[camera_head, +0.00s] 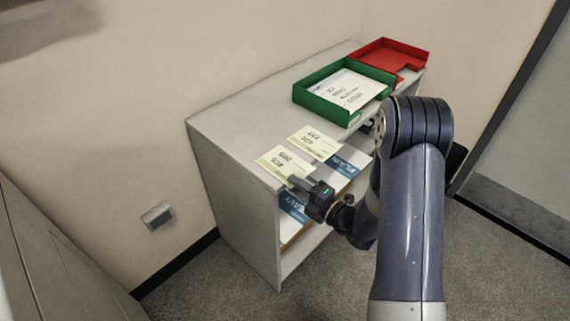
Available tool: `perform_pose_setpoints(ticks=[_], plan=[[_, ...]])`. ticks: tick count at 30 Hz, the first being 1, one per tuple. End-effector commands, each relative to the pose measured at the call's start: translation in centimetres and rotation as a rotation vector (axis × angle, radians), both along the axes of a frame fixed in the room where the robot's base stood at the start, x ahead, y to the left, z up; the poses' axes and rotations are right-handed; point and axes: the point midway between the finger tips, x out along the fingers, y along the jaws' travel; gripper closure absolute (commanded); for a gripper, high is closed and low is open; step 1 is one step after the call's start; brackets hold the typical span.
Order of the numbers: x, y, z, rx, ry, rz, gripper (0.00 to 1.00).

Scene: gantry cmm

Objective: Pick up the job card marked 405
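Two pale yellow cards lie flat on top of a light grey shelf unit (222,130), near its front edge. The nearer card (270,161) carries dark print that seems to read 405, though it is small and turned. The other card (314,142) lies just behind it and to the right; its print is too small to read surely. My gripper (296,182) is at the front edge of the shelf top, at the nearer card's front right side. Its fingertips overlap the card's edge in the picture. I cannot tell whether they grip or touch it.
A green tray (323,110) holding a white printed sheet (345,88) stands farther back on the shelf top. A red tray (397,46) stands behind it. Blue labels marked HEAVY (294,208) and PLAIN (350,162) show below the top. The shelf top's left part is clear.

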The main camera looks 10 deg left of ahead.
Motion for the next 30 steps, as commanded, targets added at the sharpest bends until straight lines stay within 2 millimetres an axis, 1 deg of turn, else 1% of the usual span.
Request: perform_pose_setpoints(ticks=[7,8,15,18,30], plan=[[0.13,0.16,-0.03,0.0,0.001,-0.001,0.72],[0.13,0.15,-0.03,0.0,0.001,-0.001,0.74],[0.12,0.14,-0.02,0.0,0.001,-0.001,0.94],[0.12,0.14,-0.02,0.001,0.001,-0.001,1.0],[0.1,0.14,-0.02,0.0,0.001,-0.001,1.0]])
